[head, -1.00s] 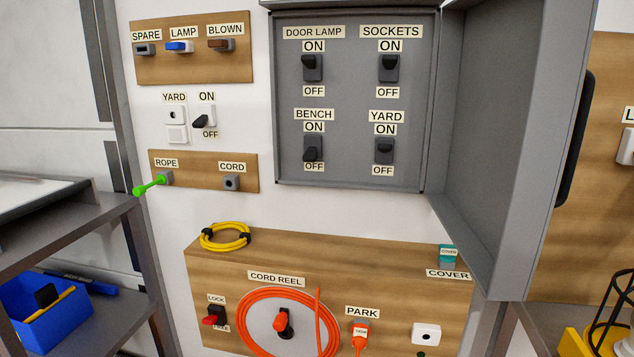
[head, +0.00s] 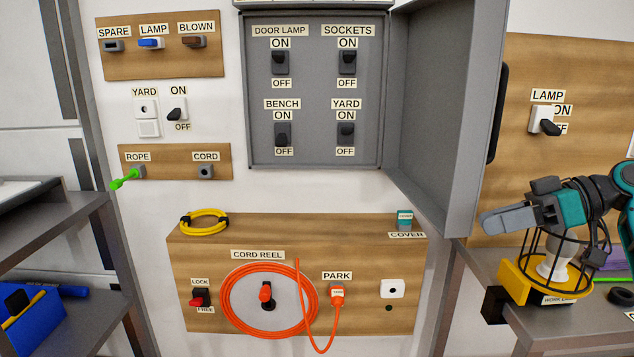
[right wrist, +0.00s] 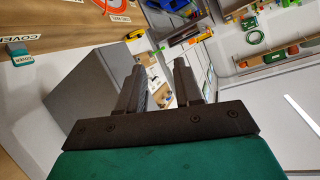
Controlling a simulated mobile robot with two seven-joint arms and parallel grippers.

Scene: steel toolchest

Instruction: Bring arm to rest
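My right gripper (head: 487,220) is at the right side of the head view, in front of the wooden panel and above the caged work lamp (head: 548,255). It points left, towards the open door of the grey switch box. In the right wrist view its two fingers (right wrist: 160,72) stand apart with nothing between them. The gripper touches nothing that I can see. My left gripper is not in view.
The grey switch box (head: 255,155) has its door (head: 440,110) standing open towards my right gripper. A lamp switch (head: 543,120) sits on the right panel. The cord reel board (head: 205,260) is below the box. A shelf (head: 60,220) stands at the left.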

